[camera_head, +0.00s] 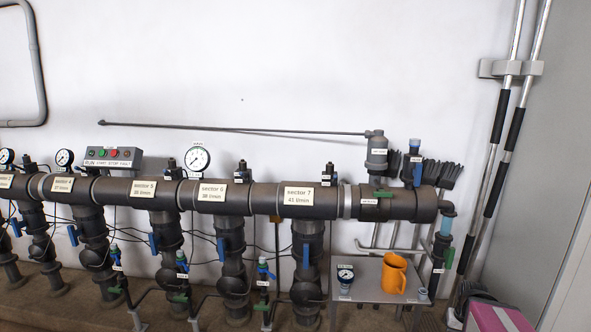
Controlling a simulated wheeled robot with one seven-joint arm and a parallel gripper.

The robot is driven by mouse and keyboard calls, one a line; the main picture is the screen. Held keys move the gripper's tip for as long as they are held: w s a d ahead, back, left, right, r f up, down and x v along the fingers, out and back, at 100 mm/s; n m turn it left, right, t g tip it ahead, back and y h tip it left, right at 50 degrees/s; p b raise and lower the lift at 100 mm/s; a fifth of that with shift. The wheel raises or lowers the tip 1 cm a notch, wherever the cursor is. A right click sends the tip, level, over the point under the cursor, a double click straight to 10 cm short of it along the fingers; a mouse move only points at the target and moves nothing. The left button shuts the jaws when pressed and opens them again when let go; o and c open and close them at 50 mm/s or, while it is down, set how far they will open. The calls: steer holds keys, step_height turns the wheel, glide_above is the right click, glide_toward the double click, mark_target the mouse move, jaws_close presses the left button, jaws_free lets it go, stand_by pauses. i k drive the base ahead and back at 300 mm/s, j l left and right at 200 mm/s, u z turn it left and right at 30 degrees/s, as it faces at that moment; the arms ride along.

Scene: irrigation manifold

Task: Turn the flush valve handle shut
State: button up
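A dark manifold pipe (330,201) runs across the wall. At its right end an elbow leads down to a short pipe with a pale blue section (444,227) and a green lever handle (449,258) standing roughly along the pipe, beside a small label. Another green handle (383,194) lies level on the main pipe near its right end, beside a label. A blue handle (417,173) stands upright above that end. The labels are too small to read, so I cannot tell which one is the flush valve. My gripper is not in view.
A pink-topped box (497,317) is at lower right. Long poles (497,150) stand against the right wall. Sector pipes with blue handles fill the left.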

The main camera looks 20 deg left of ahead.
mark_target(449, 255)
steer(key=i+j+z, duration=0.3)
steer(key=j+u, duration=0.2)
steer(key=u, duration=0.85)
steer(key=i+j+u, duration=0.1)
steer(key=u, duration=0.8)
steer(key=i+u, duration=0.1)
steer(key=u, duration=0.35)
steer(key=z, duration=2.5)
steer(key=k+l, duration=0.05)
steer(key=l, duration=0.05)
